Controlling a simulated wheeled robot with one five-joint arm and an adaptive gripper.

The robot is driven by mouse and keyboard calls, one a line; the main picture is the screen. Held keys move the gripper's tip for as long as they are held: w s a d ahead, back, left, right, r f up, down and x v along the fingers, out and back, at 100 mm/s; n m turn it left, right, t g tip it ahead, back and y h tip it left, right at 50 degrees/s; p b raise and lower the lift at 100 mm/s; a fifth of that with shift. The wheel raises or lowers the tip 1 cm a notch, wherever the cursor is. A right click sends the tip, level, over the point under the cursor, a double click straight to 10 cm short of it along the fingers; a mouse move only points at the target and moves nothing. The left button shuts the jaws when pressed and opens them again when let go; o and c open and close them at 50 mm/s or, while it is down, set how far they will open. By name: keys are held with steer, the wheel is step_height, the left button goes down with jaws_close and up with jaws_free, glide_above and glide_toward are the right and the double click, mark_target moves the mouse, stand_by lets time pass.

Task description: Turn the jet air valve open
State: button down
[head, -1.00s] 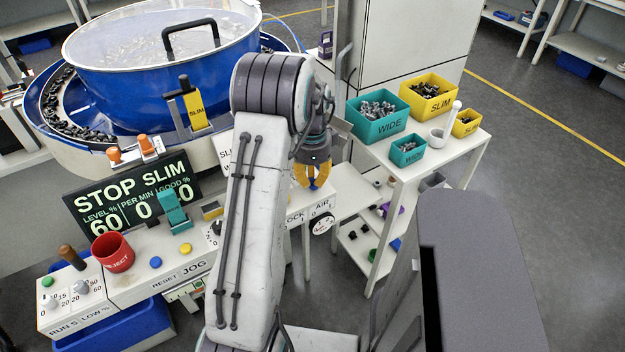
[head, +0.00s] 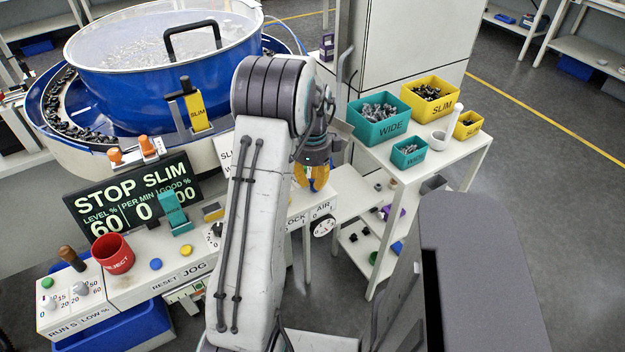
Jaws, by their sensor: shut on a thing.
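My gripper (head: 312,180), with yellow fingers, points down just above the panel part labelled AIR (head: 322,206). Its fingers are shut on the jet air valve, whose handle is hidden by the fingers. Small position marks show on the panel front below the gripper. A round white gauge (head: 322,227) sits on the panel front below the AIR label. Part of the panel to the left is hidden by my arm.
The blue bowl feeder (head: 150,85) stands at the back left. The display (head: 135,195) reads STOP SLIM. A red REJECT cup (head: 113,253) stands on the panel.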

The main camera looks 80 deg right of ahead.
mark_target(312, 181)
steer(key=c, duration=1.2)
jaws_free()
steer(key=shift+r, duration=0.1)
step_height(312, 181, up, 12)
steer(key=shift+f, duration=0.1)
stand_by(0.3)
